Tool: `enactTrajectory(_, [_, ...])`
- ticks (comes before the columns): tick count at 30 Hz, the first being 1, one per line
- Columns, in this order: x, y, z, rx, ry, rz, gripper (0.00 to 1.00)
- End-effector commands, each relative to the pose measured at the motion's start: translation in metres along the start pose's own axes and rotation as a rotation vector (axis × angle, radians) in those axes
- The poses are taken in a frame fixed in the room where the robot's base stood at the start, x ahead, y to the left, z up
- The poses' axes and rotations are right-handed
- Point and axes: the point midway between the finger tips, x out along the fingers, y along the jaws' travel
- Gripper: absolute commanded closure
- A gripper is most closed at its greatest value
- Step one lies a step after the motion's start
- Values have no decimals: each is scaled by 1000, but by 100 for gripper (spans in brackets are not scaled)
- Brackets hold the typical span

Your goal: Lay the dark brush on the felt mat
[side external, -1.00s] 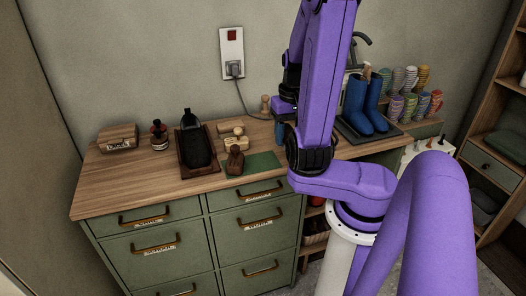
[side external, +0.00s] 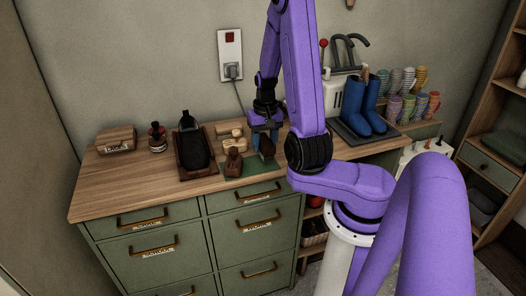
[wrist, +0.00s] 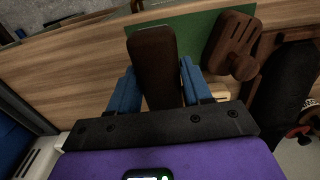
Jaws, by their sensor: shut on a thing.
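My gripper (side external: 264,122) has blue fingers and is shut on the dark brush (side external: 267,147), at the right part of the green felt mat (side external: 248,170). In the wrist view the dark brown brush (wrist: 153,50) stands out between the two fingers (wrist: 157,75). Its far end overlaps the left part of the mat (wrist: 190,28) in that view. I cannot tell whether the brush touches the mat.
Light wooden brushes (side external: 229,131) lie just behind the mat. A tray (side external: 180,165) with a black shoe (side external: 192,145) stands left of them. A jar (side external: 157,138) and a wooden box (side external: 115,139) are further left. Blue boots (side external: 352,105) stand at the right.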

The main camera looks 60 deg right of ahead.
Motion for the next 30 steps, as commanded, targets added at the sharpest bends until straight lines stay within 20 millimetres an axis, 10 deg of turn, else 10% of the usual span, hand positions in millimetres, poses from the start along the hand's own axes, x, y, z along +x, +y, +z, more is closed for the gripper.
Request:
enactTrajectory(28, [44,-2,-7,1,0,0,80])
enactTrajectory(30, [44,-2,-7,1,0,0,35])
